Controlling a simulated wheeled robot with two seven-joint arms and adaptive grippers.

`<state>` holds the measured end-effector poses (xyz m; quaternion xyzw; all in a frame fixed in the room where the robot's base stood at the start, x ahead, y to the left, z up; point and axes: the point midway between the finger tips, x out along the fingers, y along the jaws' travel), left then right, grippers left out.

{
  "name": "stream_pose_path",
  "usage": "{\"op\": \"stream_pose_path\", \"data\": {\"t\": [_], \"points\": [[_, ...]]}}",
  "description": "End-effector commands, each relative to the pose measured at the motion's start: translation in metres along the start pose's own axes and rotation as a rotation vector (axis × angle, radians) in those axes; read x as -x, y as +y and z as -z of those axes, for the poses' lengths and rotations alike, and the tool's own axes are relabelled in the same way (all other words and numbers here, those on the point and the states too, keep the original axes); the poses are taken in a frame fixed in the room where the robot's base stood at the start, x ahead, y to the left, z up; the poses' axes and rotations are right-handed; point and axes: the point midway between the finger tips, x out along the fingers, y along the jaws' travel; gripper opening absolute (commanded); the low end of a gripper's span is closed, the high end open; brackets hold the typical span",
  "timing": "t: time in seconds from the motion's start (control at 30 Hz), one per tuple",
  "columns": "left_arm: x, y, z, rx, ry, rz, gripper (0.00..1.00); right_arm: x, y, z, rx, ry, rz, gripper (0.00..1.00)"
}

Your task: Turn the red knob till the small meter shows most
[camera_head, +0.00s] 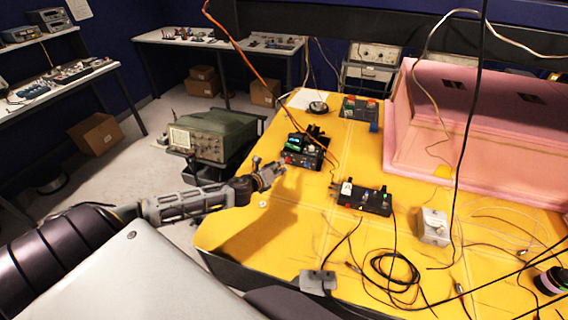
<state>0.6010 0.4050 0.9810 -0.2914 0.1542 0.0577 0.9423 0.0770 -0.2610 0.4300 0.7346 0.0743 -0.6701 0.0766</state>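A black box (374,201) lies on the yellow tabletop (285,260), with a small white-faced part that may be the small meter (346,188) at its left end and a green light on top. A second black unit (305,150) with blue-green parts and small red spots stands further left and back. Which red spot is the red knob is too small to tell. My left gripper (270,171) is over the table's left edge, just short of the second black unit and apart from it. Its fingers are too small to tell whether they are open. My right gripper is out of view.
Pink foam walls (495,130) close off the right back. A grey metal box (433,226) and coiled black cables (392,275) lie at the front right. Loose wires hang across the right side. A green oscilloscope (205,137) stands left of the table. The yellow surface before my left gripper is clear.

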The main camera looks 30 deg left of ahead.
Motion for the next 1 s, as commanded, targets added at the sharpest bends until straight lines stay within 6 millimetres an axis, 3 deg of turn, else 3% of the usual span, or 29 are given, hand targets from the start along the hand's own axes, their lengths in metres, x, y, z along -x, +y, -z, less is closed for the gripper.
{"op": "stream_pose_path", "data": {"t": [0.7, 1.0], "points": [[-0.045, -0.001, -0.001, 0.002, -0.001, 0.001, 0.3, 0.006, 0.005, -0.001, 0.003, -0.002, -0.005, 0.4], [-0.056, -0.001, 0.0, 0.001, 0.0, 0.001, 0.3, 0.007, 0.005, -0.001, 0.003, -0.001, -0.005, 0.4]]}}
